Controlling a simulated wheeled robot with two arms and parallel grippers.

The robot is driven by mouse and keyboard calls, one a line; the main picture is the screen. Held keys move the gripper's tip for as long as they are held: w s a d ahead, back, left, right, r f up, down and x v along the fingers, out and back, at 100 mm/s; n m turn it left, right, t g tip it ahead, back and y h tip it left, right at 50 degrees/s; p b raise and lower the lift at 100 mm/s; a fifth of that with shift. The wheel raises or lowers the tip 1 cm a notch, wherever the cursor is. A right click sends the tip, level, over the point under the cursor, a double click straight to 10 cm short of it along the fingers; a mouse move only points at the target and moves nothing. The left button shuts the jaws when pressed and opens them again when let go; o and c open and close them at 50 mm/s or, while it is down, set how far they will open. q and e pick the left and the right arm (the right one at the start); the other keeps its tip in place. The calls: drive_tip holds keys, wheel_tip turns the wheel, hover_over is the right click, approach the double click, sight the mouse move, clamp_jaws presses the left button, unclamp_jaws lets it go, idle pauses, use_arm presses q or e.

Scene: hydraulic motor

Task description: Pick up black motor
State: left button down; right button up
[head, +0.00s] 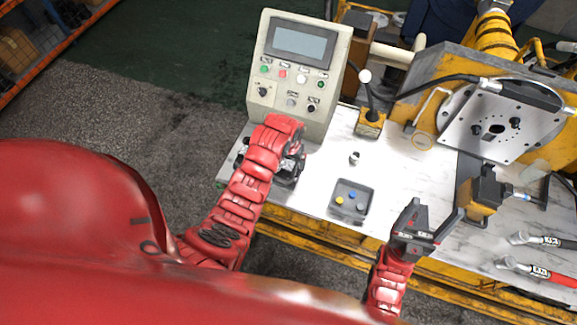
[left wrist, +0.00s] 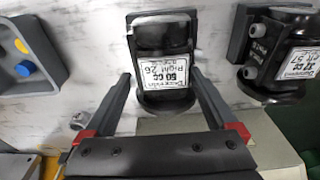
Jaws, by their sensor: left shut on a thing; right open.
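A second black motor (left wrist: 285,55), with a similar white label, is to the right, apart from the gripper. In the head view my left gripper (head: 292,150) is in front of the control box, and my red arm largely hides the motors (head: 288,170). My right gripper (head: 435,212) is open and empty over the table's front.
A grey tray (head: 336,207) with coloured buttons lies on the white table (head: 385,165), with a small metal cylinder (head: 354,158) behind it. The control box (head: 300,65) stands at the back left. A metal plate fixture (head: 470,130) and hand tools (head: 540,240) are at the right.

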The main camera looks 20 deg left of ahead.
sight(291, 166)
use_arm(q)
drive_tip(key=shift+w+r, duration=0.1)
idle(0.3)
drive_tip(key=shift+r, duration=0.15)
drive_tip(key=shift+r+b, duration=0.75)
drive_tip(key=shift+r, duration=0.05)
drive_tip(key=shift+r+b, duration=0.3)
drive_tip(key=shift+r, duration=0.45)
drive_tip(key=shift+s+d, duration=0.15)
drive_tip(key=shift+s, duration=0.45)
drive_tip(key=shift+s+d, duration=0.15)
drive_tip(key=shift+s, duration=0.45)
drive_tip(key=s+d+p, duration=0.2)
drive_tip(key=s, duration=0.4)
drive_tip(key=s+d+r+p, duration=0.1)
drive_tip(key=s+p, duration=0.2)
drive_tip(key=s, duration=0.4)
drive_tip(key=shift+d+r, duration=0.25)
drive_tip(key=shift+d, duration=0.1)
